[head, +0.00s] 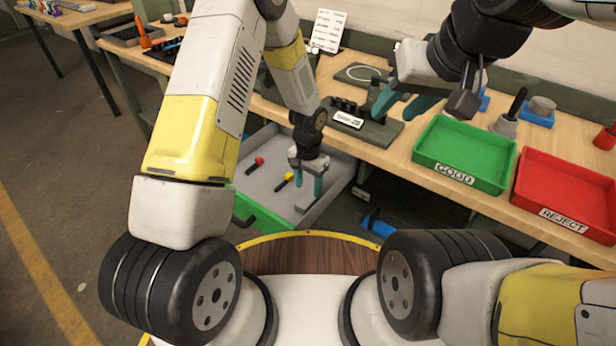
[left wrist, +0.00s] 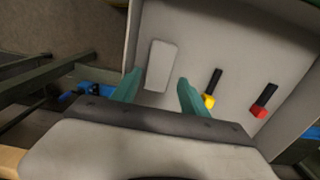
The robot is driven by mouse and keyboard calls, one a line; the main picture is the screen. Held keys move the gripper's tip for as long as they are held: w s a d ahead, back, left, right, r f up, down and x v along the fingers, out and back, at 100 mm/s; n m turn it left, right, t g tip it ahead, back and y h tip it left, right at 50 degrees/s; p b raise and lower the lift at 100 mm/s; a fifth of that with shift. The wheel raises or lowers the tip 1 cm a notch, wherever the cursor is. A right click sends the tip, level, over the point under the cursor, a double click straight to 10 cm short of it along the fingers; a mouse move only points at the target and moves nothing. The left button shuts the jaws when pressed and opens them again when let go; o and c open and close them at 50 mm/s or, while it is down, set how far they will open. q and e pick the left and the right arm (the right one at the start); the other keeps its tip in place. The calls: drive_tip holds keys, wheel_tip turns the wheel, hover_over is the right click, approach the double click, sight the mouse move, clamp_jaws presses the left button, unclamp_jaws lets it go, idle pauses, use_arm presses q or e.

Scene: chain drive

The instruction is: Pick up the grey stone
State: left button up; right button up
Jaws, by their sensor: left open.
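The grey stone (left wrist: 160,65) is a light grey, flat rectangular block lying on the floor of an open drawer (head: 268,177). My left gripper (head: 308,184) is open and points down into the drawer. In the left wrist view its two teal fingertips (left wrist: 159,80) appear on either side of the stone's near end. I cannot tell how high they are above it, and the stone is not held. My right gripper (head: 404,104) is open and empty over the workbench.
A yellow-and-black tool (left wrist: 210,90) and a red-and-black tool (left wrist: 262,102) lie in the drawer to the right of the stone. The drawer walls surround the gripper. The bench (head: 400,153) above carries a green GOOD tray (head: 463,146) and a red REJECT tray (head: 565,190).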

sight(308, 198)
use_arm(q)
wheel_tip(308, 198, down, 6)
drive_tip(key=shift+s+r, duration=0.1)
drive_tip(key=shift+s, duration=0.05)
clamp_jaws()
idle(0.3)
